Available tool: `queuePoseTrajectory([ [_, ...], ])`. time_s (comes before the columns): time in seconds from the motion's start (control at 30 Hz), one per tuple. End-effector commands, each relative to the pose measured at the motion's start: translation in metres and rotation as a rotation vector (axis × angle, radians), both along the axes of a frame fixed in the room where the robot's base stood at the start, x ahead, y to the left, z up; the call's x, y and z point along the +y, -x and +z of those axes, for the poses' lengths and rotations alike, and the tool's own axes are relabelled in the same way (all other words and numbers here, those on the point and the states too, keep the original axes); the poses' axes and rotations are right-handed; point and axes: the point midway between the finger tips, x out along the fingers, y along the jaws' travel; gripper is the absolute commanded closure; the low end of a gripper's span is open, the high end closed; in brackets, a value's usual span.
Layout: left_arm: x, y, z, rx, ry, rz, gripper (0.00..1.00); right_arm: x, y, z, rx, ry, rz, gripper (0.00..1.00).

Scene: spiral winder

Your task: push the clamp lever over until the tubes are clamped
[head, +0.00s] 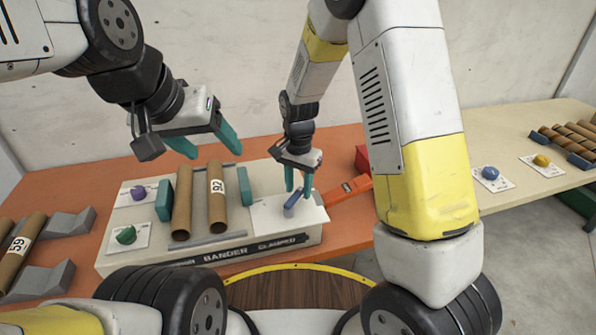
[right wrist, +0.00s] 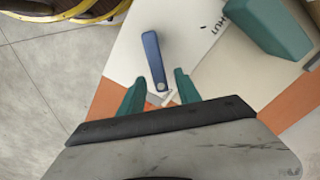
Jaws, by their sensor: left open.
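In the head view, the blue clamp lever (head: 296,203) sits on a white plate at the right end of the bander (head: 210,252). My right gripper (head: 299,187) is open, pointing down at the lever. In the right wrist view, the lever (right wrist: 153,58) extends away from a pivot lying between the spread fingertips (right wrist: 160,88); contact cannot be told. My left gripper (head: 208,146) is open and empty above and behind the tubes.
Green (head: 126,235) and purple (head: 138,193) knobs sit at the bander's left. A tube marked 59 (head: 22,248) lies in grey cradles at far left. A red-orange bar (head: 347,190) lies right of the bander. The pale right table (head: 530,130) holds blue and yellow knobs and more tubes.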

Motion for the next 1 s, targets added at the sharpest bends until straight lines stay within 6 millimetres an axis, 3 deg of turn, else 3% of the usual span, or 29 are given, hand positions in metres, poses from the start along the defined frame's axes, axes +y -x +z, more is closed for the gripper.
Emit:
queuePoseTrajectory([
  [0.1, 0.0, 0.0, 0.0, 0.0, 0.0, 0.0, 0.34, 0.0, 0.0, 0.0002, 0.0, 0.0, 0.0, 0.64],
  [0.3, 0.0, 0.0, 0.0, 0.0, 0.0, 0.0, 0.34, -0.0001, 0.0, 0.0004, 0.0, 0.0, 0.0, 1.0],
  [1.0, 0.0, 0.0, 0.0, 0.0, 0.0, 0.0, 0.34, 0.0, -0.0002, 0.0009, 0.0, 0.0, 0.0, 1.0],
])
